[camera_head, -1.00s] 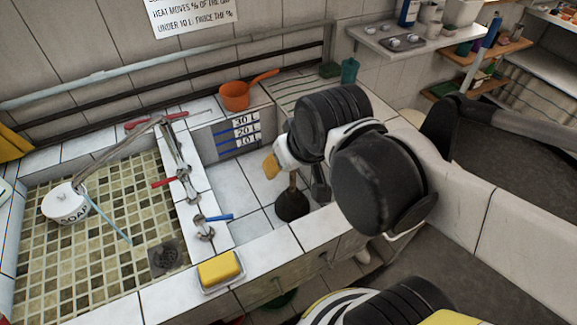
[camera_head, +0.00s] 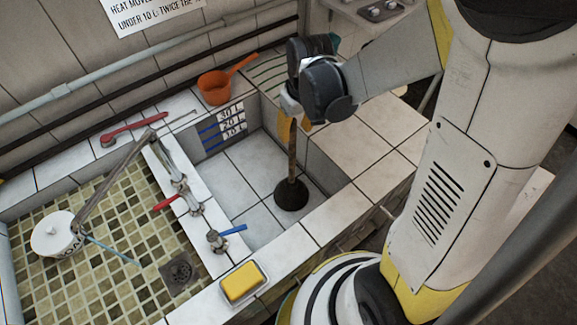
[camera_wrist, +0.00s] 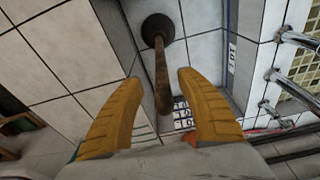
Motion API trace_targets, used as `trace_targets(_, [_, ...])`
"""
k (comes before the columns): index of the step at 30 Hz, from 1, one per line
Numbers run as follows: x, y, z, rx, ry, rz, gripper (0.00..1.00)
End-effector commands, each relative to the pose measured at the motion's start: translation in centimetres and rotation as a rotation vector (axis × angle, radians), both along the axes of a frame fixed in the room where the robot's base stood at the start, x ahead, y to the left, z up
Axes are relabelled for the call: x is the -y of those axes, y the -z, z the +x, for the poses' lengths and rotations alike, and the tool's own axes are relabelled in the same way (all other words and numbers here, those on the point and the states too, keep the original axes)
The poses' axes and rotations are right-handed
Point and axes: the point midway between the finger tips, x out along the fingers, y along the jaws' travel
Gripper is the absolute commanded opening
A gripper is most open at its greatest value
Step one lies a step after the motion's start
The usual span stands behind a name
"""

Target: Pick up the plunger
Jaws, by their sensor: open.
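The plunger (camera_head: 292,160) stands in the deep tiled basin, with its dark rubber cup (camera_head: 291,194) on the basin floor and its wooden handle pointing up. My gripper (camera_head: 297,121) is at the top of the handle, pointing down. In the wrist view the plunger (camera_wrist: 161,62) shows its cup at the top and its handle end between the two yellow fingers of my gripper (camera_wrist: 155,92). The fingers are open, with clear gaps on both sides of the handle. In the head view the near finger partly hides the handle top.
The tiled basin wall (camera_head: 333,206) rises around the plunger. An orange saucepan (camera_head: 214,88) sits on the back ledge. Taps (camera_head: 217,240) stand on the divider beside the mosaic sink (camera_head: 120,235) at left.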

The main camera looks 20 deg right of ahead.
Motion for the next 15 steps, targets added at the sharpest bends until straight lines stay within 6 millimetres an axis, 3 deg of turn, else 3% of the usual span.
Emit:
trace_targets(7, [-0.2, 1.9, 0.5, 0.001, 0.000, 0.000, 0.44])
trace_targets(15, [-0.6, 5.6, 1.6, 0.001, 0.001, 0.000, 0.44])
